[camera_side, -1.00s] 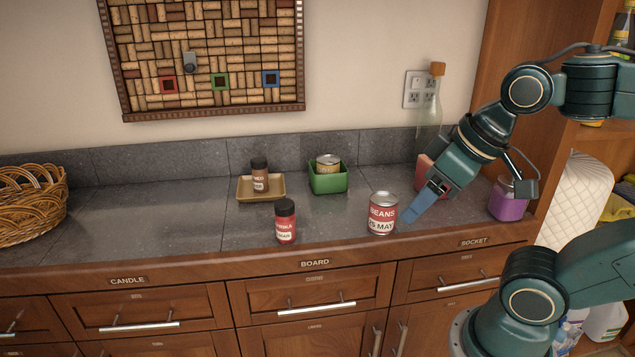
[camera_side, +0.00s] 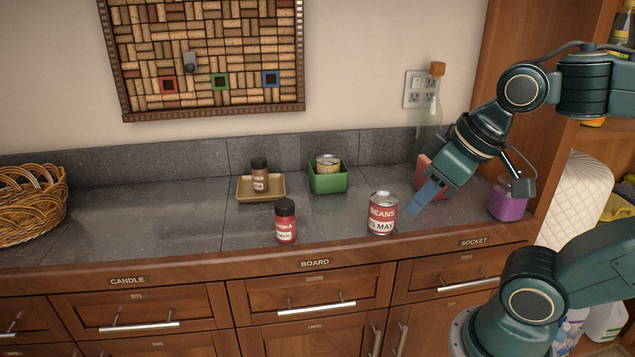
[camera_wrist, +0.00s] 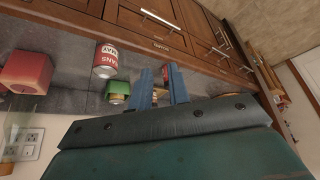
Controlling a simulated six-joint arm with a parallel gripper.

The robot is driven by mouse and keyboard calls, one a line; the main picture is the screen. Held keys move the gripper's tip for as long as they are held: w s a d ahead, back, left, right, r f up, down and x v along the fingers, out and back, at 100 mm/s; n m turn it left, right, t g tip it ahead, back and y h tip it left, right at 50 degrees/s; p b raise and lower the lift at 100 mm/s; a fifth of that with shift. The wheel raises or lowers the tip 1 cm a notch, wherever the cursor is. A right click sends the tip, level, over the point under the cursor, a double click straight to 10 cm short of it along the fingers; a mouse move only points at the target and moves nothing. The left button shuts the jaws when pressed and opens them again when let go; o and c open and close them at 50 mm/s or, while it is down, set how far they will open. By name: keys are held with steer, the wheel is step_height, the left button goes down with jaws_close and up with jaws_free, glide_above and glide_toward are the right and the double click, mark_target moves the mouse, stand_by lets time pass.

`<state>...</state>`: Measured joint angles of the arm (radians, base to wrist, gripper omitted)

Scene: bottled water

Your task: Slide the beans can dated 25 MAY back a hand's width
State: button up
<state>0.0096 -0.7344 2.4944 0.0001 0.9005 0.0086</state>
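The beans can (camera_side: 382,213), with a red band and a white label reading "25 MAY" in part, stands upright near the counter's front edge. It also shows in the wrist view (camera_wrist: 106,60), left of my fingers. My gripper (camera_side: 411,211) has blue fingers pointing down and left, with their tips just right of the can and a small gap between. In the wrist view the two fingers (camera_wrist: 160,72) stand apart with nothing held between them.
Behind the can are a green box (camera_side: 328,182) holding a small can and a tan tray (camera_side: 246,194) with a spice jar. A red block (camera_side: 424,172), glass bottle (camera_side: 429,125) and purple jar (camera_side: 507,204) are near my arm.

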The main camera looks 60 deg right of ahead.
steer(key=shift+w+d+f, duration=0.1)
steer(key=shift+w+d, duration=0.05)
steer(key=shift+w, duration=0.1)
jaws_close()
steer(key=m+g, duration=0.6)
steer(key=m, duration=0.3)
glide_above(383, 213)
steer(key=s+a, duration=0.3)
steer(key=s, duration=0.2)
step_height(383, 213, down, 8)
steer(key=shift+w+a, duration=0.1)
steer(key=shift+w+d+f, duration=0.45)
steer(key=shift+f, duration=1.2)
steer(key=shift+w+d+f, duration=0.5)
steer(key=shift+f, duration=1.2)
steer(key=shift+w+d+f, duration=0.45)
steer(key=shift+f, duration=1.2)
